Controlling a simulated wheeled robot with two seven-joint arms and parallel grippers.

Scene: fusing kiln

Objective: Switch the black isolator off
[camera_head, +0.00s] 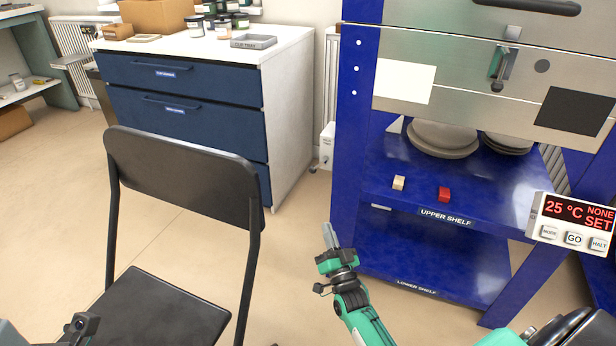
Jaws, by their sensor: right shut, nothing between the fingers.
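I cannot make out a black isolator for certain in the head view. A metal lever-like latch (500,66) with a dark end sits on the steel front of the kiln (450,60). My right gripper (329,235) is shut and empty, out over the floor in front of the blue kiln stand's left leg. It is well below the latch and touches nothing that I can see.
A black chair (182,172) stands at left, before a blue drawer cabinet (185,105). The blue upper shelf (480,190) bears a beige block (399,183), a red block (444,194) and stacked round plates (440,138). A kiln display (575,222) is at right.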

